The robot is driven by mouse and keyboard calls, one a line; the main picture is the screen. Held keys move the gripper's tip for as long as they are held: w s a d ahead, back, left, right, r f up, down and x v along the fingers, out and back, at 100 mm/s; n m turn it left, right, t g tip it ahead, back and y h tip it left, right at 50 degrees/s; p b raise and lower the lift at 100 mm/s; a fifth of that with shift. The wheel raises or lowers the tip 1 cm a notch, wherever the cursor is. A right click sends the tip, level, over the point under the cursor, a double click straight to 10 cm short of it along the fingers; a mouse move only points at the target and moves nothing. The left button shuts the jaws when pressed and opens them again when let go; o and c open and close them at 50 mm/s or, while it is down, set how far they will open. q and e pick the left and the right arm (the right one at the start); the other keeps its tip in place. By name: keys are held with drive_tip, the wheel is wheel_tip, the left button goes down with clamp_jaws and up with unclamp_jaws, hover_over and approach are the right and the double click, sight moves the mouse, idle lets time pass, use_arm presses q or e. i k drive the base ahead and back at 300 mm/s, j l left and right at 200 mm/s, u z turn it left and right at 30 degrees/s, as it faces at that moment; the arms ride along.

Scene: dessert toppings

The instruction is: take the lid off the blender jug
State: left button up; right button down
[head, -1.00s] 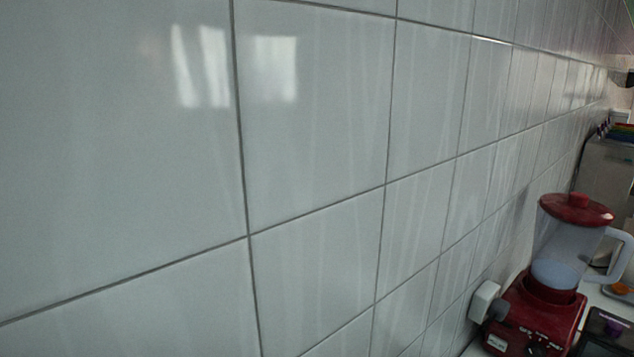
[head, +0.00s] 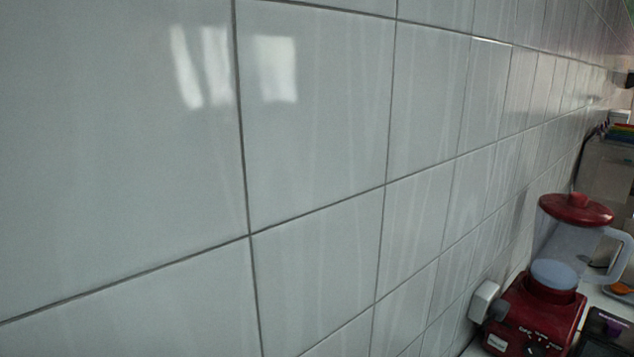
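A blender stands on the counter at the lower right of the head view. Its red lid (head: 577,208) with a small knob on top sits on the clear jug (head: 562,245). The jug stands upright on the red blender base (head: 530,318), with its pale handle on the right side. The bottom of the jug looks pale blue-white inside. Neither of my grippers shows in this view.
A white tiled wall (head: 315,180) fills most of the view, close on the left. A white wall socket (head: 484,301) with a plug is beside the blender base. A dark device (head: 608,330) stands at the right edge, and a grey appliance (head: 606,175) is behind the blender.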

sight(576, 207)
drive_tip(key=k+z, duration=0.1)
drive_tip(key=z, duration=0.3)
drive_tip(key=k+l+z, duration=0.1)
drive_tip(key=z, duration=0.25)
drive_tip(key=k+l+z, duration=0.1)
drive_tip(key=z, duration=0.3)
drive_tip(key=i+l, duration=0.15)
drive_tip(key=l, duration=0.15)
